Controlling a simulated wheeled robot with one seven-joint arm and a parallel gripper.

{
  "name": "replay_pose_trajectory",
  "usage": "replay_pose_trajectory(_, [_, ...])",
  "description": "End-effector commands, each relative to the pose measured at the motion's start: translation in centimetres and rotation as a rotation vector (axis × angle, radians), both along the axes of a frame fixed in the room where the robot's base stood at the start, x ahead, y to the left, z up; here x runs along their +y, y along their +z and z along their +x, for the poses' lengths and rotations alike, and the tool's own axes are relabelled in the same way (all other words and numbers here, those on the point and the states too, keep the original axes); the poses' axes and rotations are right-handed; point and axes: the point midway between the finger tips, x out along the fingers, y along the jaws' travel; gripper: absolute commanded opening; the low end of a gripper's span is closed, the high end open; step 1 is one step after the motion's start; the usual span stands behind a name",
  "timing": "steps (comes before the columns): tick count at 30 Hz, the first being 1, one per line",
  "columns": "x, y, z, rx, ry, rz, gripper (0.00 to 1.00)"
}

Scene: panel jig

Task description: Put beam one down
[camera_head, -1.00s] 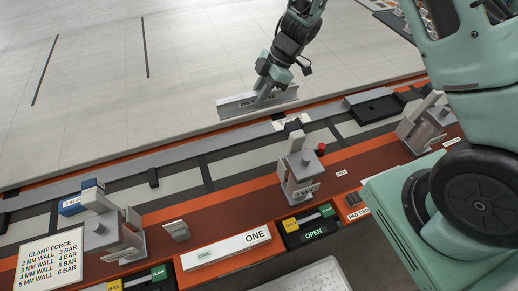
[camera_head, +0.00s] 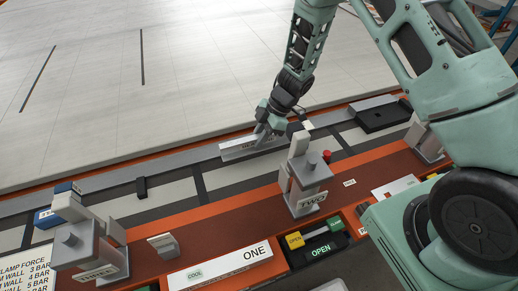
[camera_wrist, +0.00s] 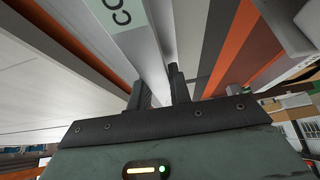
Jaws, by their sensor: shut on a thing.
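Beam one (camera_head: 237,151) is a short light grey beam with dark lettering, partly hidden by my fingers. My gripper (camera_head: 263,134) is shut on it from above. The beam lies lengthwise along the grey rail at the back edge of the bench, behind clamp two. I cannot tell whether its underside touches the rail. In the wrist view my two dark fingers (camera_wrist: 160,90) are on either side of a pale beam (camera_wrist: 145,45) that carries a label beginning "CO".
Clamp two (camera_head: 306,190) stands in front of the beam, with a red button (camera_head: 327,156) beside it. Clamp three (camera_head: 88,262) is at the lower left. A white panel marked ONE (camera_head: 222,265) lies at the front. A black tray (camera_head: 382,115) is to the right.

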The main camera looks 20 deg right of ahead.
Motion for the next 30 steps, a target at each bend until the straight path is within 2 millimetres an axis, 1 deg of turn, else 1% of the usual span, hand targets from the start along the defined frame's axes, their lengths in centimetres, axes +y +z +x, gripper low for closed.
replay_pose_trajectory(4, [0.0,-1.3,0.0,0.001,-0.002,0.001,0.00])
replay_pose_trajectory(9, [0.0,-3.7,0.0,0.002,-0.001,0.001,0.00])
replay_pose_trajectory(12, [0.0,-4.6,0.0,0.000,-0.002,0.001,0.00])
replay_pose_trajectory(23, [0.0,-5.0,0.1,-0.001,0.000,0.000,0.00])
replay_pose_trajectory(24, [0.0,-5.1,0.0,-0.001,0.000,0.000,0.23])
replay_pose_trajectory(26, [0.0,-5.0,0.0,-0.001,0.000,0.000,0.39])
replay_pose_trajectory(27, [0.0,-5.0,0.0,-0.001,0.000,0.000,0.42])
replay_pose_trajectory(30, [0.0,-5.0,0.0,-0.001,0.000,0.000,0.42])
